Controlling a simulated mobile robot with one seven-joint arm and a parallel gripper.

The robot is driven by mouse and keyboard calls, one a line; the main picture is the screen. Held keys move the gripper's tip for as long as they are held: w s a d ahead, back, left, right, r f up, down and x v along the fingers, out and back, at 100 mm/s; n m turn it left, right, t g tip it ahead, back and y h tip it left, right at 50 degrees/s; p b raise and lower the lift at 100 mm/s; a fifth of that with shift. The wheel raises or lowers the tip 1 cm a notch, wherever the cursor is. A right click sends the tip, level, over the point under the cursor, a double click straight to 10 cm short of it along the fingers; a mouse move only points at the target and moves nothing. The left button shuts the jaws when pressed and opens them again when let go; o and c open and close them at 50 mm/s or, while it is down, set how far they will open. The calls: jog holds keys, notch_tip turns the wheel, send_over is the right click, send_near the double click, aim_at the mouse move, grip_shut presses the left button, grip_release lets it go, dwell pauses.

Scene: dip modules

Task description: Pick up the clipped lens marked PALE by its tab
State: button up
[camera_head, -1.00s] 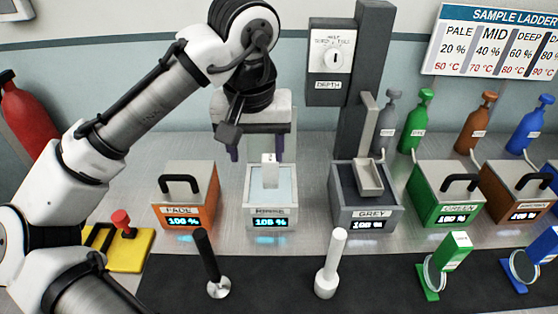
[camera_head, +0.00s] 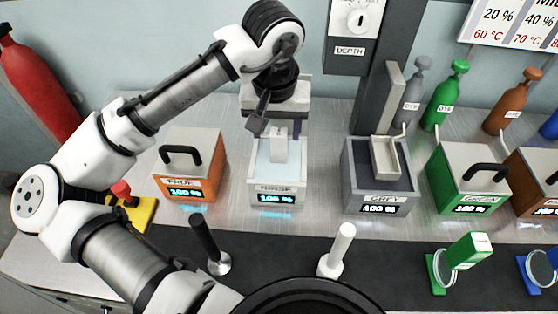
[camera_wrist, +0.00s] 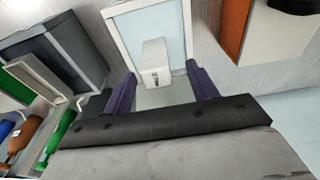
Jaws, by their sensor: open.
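A white block-like tab (camera_head: 279,147) stands in the white-rimmed bath (camera_head: 276,197), which holds pale blue liquid. I take it for the tab of the clipped lens; its small mark is unreadable and the lens itself cannot be made out. In the wrist view the tab (camera_wrist: 154,62) stands just beyond the fingertips, a little left of middle. My gripper (camera_wrist: 164,88) is open, with one purple finger toward each side of the tab and nothing held. In the head view my wrist hangs over the back of this bath and partly hides the fingers.
An orange lidded bath (camera_head: 190,190) stands to the left, the open GREY bath (camera_head: 385,195) to the right, then a green one (camera_head: 470,182). Two upright handles, black (camera_head: 208,240) and white (camera_head: 342,243), stand in front. A grey column (camera_head: 385,100) rises behind the GREY bath.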

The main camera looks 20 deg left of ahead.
aim_at(279, 143)
jog(key=shift+w+d+f+p, duration=0.15)
jog(key=shift+f+p, duration=0.1)
jog(key=shift+f, duration=0.65)
jog(key=shift+w+a+f+p, duration=0.1)
jog(key=shift+f+p, duration=0.1)
jog(key=shift+f, duration=0.65)
jog(key=shift+w+d+f+p, duration=0.15)
jog(key=shift+f+p, duration=0.1)
jog(key=shift+f, duration=0.65)
grip_shut()
jog(key=shift+r, duration=0.15)
